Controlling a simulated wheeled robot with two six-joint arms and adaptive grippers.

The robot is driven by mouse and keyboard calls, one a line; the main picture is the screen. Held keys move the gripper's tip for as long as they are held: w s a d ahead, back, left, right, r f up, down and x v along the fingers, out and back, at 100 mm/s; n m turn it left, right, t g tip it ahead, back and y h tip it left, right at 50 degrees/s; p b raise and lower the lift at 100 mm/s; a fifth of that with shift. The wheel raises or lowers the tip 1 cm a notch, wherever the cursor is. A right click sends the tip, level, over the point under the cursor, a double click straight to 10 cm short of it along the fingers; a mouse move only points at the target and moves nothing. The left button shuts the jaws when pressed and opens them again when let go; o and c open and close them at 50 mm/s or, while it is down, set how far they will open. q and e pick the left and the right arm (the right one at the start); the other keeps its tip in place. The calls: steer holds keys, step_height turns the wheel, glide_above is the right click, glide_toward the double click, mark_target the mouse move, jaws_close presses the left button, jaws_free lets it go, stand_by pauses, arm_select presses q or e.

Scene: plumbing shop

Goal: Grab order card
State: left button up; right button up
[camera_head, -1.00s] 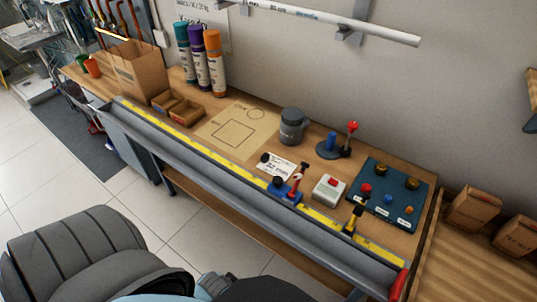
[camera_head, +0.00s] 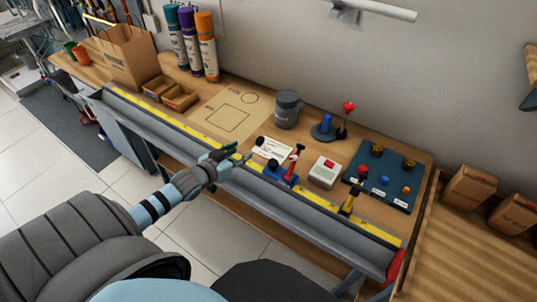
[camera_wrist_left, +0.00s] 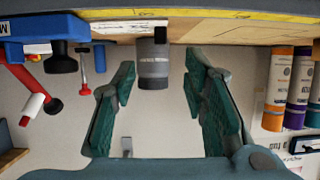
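The white order card (camera_head: 272,150) lies on the workbench (camera_head: 225,150), just behind the yellow ruler strip and beside the blue clamp. A small dark knob-like piece stands at its left end. My left gripper (camera_head: 232,153) is over the front edge of the bench, left of the card. In the left wrist view the left gripper (camera_wrist_left: 160,95) has its two green fingers wide apart with nothing between them. The grey canister (camera_wrist_left: 153,62) shows beyond the fingers there. My right gripper is not in view.
The blue clamp with red handle (camera_head: 285,172) stands right of the card. The grey canister (camera_head: 287,109) is behind it. A white box with red button (camera_head: 325,172) and a blue board (camera_head: 383,175) are farther right. A paper bag (camera_head: 127,57) and tubes stand left.

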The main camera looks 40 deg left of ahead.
mark_target(257, 142)
arm_select(q)
steer(key=b+x, duration=0.5)
steer(key=x, duration=0.5)
steer(key=shift+w+f, duration=0.15)
steer(key=shift+w, duration=0.1)
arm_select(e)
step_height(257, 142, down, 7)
arm_select(q)
jaws_close()
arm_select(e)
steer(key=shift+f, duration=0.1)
